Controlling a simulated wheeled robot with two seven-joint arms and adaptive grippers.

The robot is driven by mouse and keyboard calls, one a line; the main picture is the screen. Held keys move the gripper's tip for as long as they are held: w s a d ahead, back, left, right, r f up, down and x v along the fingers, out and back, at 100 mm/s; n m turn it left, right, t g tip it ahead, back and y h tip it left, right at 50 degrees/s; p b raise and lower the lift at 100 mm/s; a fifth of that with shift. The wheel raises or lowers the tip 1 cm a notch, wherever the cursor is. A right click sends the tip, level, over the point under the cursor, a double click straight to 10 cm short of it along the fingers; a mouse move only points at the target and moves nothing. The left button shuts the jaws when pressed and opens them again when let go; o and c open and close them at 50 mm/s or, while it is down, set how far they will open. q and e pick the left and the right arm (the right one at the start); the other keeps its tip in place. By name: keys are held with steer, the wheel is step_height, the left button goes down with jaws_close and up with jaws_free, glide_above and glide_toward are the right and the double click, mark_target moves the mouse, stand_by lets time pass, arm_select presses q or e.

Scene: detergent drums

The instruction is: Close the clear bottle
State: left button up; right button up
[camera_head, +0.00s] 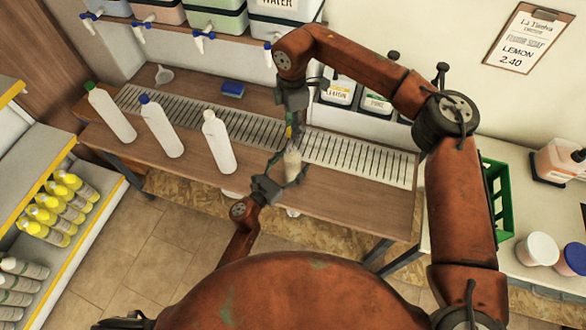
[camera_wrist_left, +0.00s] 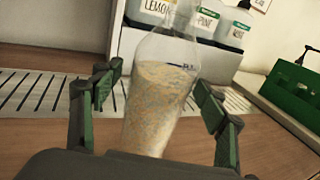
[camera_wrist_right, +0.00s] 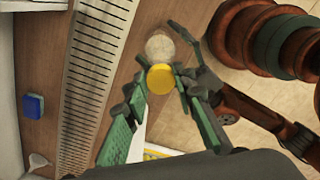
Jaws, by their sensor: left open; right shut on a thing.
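The clear bottle (camera_head: 292,166) holds a cloudy, speckled beige liquid and stands at the front of the wooden counter; it also shows in the left wrist view (camera_wrist_left: 158,100). My left gripper (camera_wrist_left: 158,79) is open, with one finger on each side of the bottle and gaps visible. It is also low beside the bottle in the head view (camera_head: 281,180). My right gripper (camera_wrist_right: 158,84) is shut on a round yellow cap (camera_wrist_right: 160,79). In the head view the right gripper (camera_head: 290,129) is above the bottle, the cap apart from its top. The bottle (camera_wrist_right: 159,45) appears beyond the cap in the right wrist view.
White bottles with a green cap (camera_head: 111,115), a blue cap (camera_head: 162,128) and a white cap (camera_head: 218,143) stand left on the counter. A slotted drain strip (camera_head: 340,152) runs behind. A blue sponge (camera_head: 232,89), a funnel (camera_head: 163,75) and a green crate (camera_head: 498,195) are nearby.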

arm_select(q)
steer(key=shift+c, duration=0.4)
steer(key=c, duration=1.7)
arm_select(e)
steer(key=shift+d+f, duration=0.1)
steer(key=shift+f, duration=2.4)
steer(key=shift+f, duration=0.9)
arm_select(q)
jaws_close()
arm_select(e)
steer(key=shift+f, duration=0.55)
